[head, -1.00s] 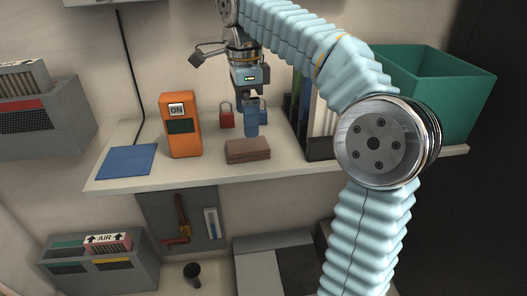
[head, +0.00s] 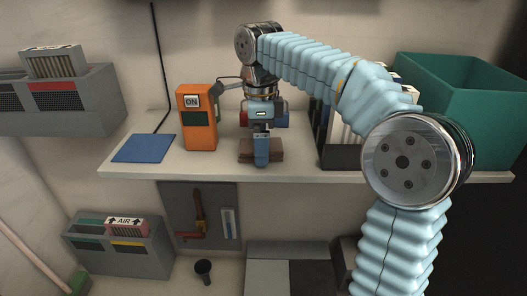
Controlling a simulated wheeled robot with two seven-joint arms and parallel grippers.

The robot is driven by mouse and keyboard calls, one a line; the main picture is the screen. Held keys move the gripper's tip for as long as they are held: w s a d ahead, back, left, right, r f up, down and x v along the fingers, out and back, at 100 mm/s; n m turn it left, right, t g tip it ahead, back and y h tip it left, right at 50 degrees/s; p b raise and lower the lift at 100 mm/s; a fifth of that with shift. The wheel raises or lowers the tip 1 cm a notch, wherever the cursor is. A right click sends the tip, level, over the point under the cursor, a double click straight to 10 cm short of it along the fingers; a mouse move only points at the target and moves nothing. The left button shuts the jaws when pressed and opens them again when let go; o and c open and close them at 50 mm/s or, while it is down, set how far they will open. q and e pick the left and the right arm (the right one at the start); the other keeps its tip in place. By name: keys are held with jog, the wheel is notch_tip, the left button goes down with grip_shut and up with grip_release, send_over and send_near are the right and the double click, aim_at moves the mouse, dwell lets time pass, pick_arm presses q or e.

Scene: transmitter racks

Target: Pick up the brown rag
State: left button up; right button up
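The brown rag (head: 246,151) lies folded on the shelf, right of the orange device, near the shelf's front edge. My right gripper (head: 261,158) points down over it, its blue fingers covering the rag's middle. Parts of the rag show on both sides of the fingers. The fingers are seen edge-on, so I cannot tell their gap or whether they touch the rag. My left gripper is not in view.
A dark file holder (head: 340,156) and a green bin (head: 455,105) are to the right.

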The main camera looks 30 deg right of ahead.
jog(key=c, duration=1.1)
jog(key=shift+r, duration=0.6)
jog(key=s+a+r, duration=0.2)
jog(key=s+r, duration=0.2)
jog(key=s+a+r, duration=0.3)
jog(key=s+r, duration=0.1)
jog(key=s+a+r+p, duration=0.1)
jog(key=s+a+r, duration=0.1)
jog(key=s+r, duration=0.2)
jog(key=shift+a, duration=0.15)
jog(key=o, duration=0.3)
jog(key=shift+f, duration=0.1)
jog(key=shift+c, duration=1.2)
